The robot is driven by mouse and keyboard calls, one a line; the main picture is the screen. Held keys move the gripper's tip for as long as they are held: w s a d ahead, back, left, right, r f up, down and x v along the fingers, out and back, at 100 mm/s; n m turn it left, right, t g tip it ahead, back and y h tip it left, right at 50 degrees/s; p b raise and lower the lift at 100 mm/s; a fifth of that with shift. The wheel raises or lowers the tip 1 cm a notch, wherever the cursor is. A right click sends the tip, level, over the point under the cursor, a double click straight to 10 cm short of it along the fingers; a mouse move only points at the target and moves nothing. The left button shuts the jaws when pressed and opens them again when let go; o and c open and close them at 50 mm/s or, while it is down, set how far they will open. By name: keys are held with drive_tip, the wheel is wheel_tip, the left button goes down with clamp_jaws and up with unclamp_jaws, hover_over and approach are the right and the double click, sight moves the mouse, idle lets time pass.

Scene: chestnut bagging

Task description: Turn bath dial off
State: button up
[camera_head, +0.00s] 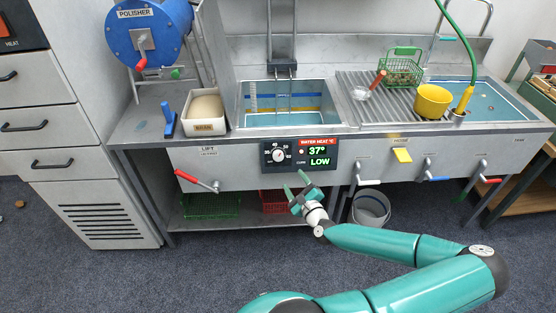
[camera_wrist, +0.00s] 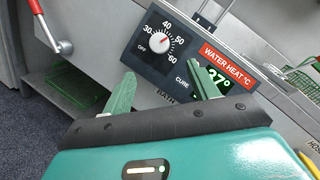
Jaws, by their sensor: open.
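The bath dial (camera_head: 279,155) is a round pale knob on a black panel on the front of the steel sink unit. In the wrist view the dial (camera_wrist: 160,43) has a red mark on it, with OFF at lower left and numbers 30 to 60 around it.
A red-handled lift lever (camera_head: 198,181) sticks out left of the panel. A grey bucket (camera_head: 370,208) stands below.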

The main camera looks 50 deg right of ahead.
sight(279, 157)
drive_tip(key=x, duration=1.2)
drive_tip(key=shift+w+d+f, duration=0.1)
drive_tip(key=shift+w+d, duration=0.1)
drive_tip(key=shift+w, duration=0.1)
drive_tip(key=c, duration=1)
drive_tip(key=shift+n, duration=0.3)
